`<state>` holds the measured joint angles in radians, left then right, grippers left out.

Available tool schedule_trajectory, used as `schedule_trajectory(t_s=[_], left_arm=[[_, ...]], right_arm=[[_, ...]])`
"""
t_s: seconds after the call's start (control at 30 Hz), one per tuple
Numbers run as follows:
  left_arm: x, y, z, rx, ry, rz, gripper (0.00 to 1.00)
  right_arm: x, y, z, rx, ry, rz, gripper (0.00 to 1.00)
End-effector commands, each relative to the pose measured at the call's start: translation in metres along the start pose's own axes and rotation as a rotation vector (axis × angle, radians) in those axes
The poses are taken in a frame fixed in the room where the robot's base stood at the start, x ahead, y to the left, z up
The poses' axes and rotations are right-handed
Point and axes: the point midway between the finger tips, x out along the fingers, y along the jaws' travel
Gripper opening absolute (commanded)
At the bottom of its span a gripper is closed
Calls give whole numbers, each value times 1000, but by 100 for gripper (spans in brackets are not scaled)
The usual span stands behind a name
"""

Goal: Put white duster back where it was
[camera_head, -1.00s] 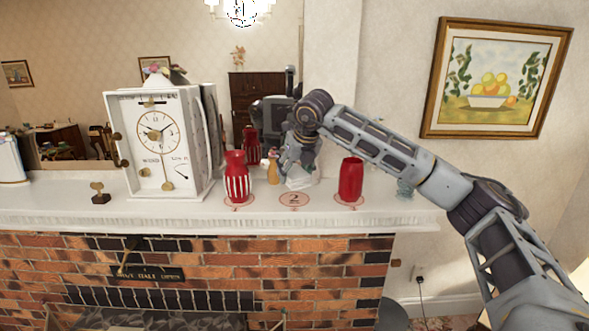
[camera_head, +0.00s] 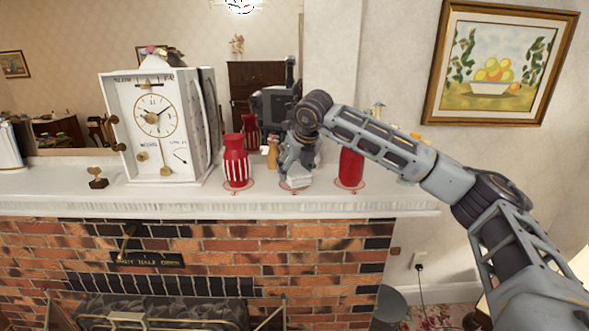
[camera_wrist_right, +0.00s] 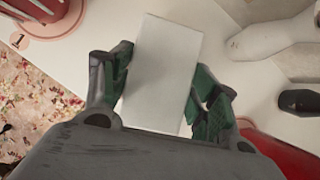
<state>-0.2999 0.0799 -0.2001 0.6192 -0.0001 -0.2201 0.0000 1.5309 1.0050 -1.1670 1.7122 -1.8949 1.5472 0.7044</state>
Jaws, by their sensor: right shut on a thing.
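The white duster (camera_head: 297,178) is a pale block over the pink disc (camera_head: 285,187) in the middle of the mantel shelf. It covers most of that disc; whether it rests on it I cannot tell. My right gripper (camera_head: 295,166) is shut on the duster from above. In the right wrist view the duster (camera_wrist_right: 162,75) shows as a plain white rectangle between the green-padded fingers of my right gripper (camera_wrist_right: 165,92). My left gripper is in neither view.
A striped red vase (camera_head: 236,165) stands left of the duster, and a plain red vase (camera_head: 351,168) stands right, partly behind my arm. A small tan bottle (camera_head: 272,153) stands close behind. A white clock (camera_head: 155,130) stands further left. The mantel's front edge (camera_head: 220,208) is near.

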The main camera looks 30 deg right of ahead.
Motion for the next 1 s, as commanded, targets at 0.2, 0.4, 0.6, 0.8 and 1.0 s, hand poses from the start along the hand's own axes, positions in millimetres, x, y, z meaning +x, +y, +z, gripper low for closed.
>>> schedule_trajectory(t_s=[0.2, 0.4, 0.6, 0.8, 1.0], left_arm=[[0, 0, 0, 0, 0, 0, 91], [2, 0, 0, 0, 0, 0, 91], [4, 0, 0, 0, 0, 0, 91], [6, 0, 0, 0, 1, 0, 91], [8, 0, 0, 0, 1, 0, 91]], right_arm=[[0, 0, 0, 0, 0, 0, 38], [2, 0, -1, 0, 0, 0, 38], [4, 0, -2, 0, 0, 0, 38], [6, 0, -3, 0, 0, 0, 38], [8, 0, -5, 0, 0, 0, 38]])
